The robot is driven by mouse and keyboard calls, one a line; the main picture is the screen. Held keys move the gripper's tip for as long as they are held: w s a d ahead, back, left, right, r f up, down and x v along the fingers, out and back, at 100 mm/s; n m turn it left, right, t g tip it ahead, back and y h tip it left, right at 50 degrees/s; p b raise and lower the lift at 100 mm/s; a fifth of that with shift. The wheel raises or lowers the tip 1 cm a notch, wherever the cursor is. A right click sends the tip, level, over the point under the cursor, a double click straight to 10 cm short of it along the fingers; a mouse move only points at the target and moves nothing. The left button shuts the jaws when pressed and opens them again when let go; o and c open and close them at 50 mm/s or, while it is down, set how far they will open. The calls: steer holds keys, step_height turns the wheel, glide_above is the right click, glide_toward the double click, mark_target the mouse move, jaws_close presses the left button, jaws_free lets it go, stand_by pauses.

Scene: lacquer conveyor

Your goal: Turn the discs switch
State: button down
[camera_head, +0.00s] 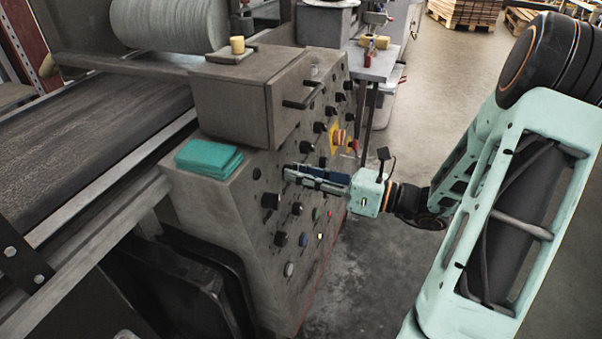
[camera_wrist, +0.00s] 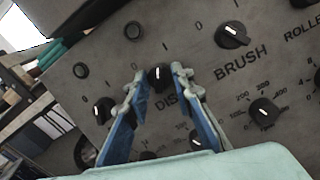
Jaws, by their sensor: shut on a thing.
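The discs switch (camera_wrist: 158,78) is a black round knob with a white pointer mark on the grey control panel. In the wrist view it sits between the fingertips of my gripper (camera_wrist: 159,73), above a label of which "DIS" shows; the right finger hides the rest. The pointer mark looks close to upright in that view. My gripper is shut on the knob, one blue-and-grey finger on each side. In the head view my gripper (camera_head: 288,172) reaches the panel face from the right, and its fingers hide the knob.
The control panel (camera_head: 237,207) carries several other black knobs, including the brush switch (camera_wrist: 233,35) to the upper right. A yellow-backed emergency button (camera_head: 339,138) is farther along the panel. Teal cloths (camera_head: 208,157) lie on the ledge. The floor right of the panel is open.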

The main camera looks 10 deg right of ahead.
steer(key=shift+n, duration=0.3)
steer(key=n, duration=0.3)
steer(key=n+g+p, duration=0.1)
steer(key=n, duration=0.2)
steer(key=shift+d+g, duration=0.1)
steer(key=shift+g, duration=0.2)
steer(key=n, duration=0.3)
steer(key=n+g, duration=0.1)
steer(key=n, duration=0.2)
steer(key=shift+w+n+y, duration=0.1)
steer(key=shift+n+y, duration=0.2)
steer(key=c, duration=1.7)
jaws_free()
steer(key=shift+r, duration=0.1)
steer(key=v, duration=1.2)
steer(key=shift+w+d+r, duration=0.1)
